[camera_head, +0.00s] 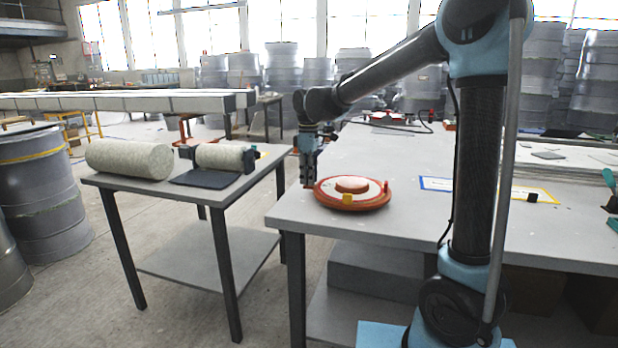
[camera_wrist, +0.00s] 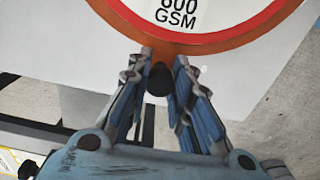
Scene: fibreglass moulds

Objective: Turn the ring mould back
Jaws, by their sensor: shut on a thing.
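My gripper (camera_head: 307,184) points down at the mould's left edge. In the wrist view its fingers (camera_wrist: 161,68) are closed about a dark round peg (camera_wrist: 160,80) at the rim.
A side table (camera_head: 227,196) to the left holds a pale roll (camera_head: 130,160) and a second roll (camera_head: 222,157) in a dark holder. A gap separates it from the grey table (camera_head: 410,160). Blue and yellow marked outlines lie right of the mould, with a small black block (camera_head: 532,197).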

